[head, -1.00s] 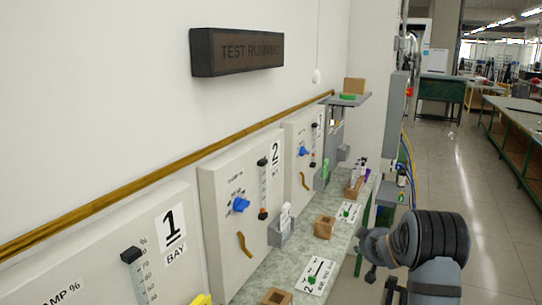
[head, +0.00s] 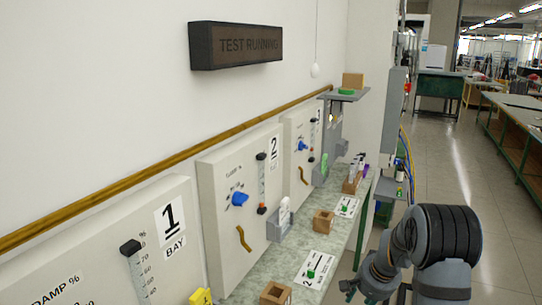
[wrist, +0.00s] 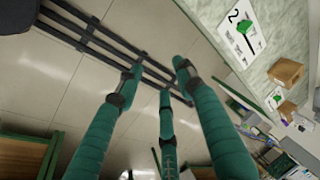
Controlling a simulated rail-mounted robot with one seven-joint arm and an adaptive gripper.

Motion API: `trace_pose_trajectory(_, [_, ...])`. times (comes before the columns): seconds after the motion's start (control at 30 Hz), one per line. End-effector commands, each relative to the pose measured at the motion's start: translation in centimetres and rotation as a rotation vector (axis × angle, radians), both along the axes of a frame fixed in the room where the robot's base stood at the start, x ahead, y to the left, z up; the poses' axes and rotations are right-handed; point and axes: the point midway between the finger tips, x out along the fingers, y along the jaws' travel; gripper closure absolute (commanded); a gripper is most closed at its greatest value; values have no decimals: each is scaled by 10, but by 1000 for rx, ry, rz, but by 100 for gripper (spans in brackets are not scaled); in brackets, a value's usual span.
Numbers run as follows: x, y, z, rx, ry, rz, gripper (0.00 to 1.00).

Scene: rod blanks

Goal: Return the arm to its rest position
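My arm shows at the lower right of the head view, beside the bench and over the aisle. My gripper (head: 352,290) points down and left there, its fingers partly cut off by the lower picture edge. In the wrist view my gripper (wrist: 158,78) has teal fingers with dark joints. They stand apart, with nothing between them, and floor tiles and dark rails show beyond the tips.
The bench (head: 262,268) runs along the left wall with wooden blocks (head: 323,221), cards (head: 313,268) and bay panels (head: 241,205). A grey shelf (head: 345,95) juts from the wall. A sign reads "TEST RUNNING" (head: 236,46). The aisle floor (head: 450,165) at right is clear.

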Motion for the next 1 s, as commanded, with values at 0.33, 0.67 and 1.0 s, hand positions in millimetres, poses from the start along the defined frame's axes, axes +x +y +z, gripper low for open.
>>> trace_pose_trajectory(0.33, [-48,56,6,287,146,-215,62])
trace_pose_trajectory(0.67, [-74,76,26,522,148,-395,62])
trace_pose_trajectory(1.0, [-79,63,30,524,119,-404,62])
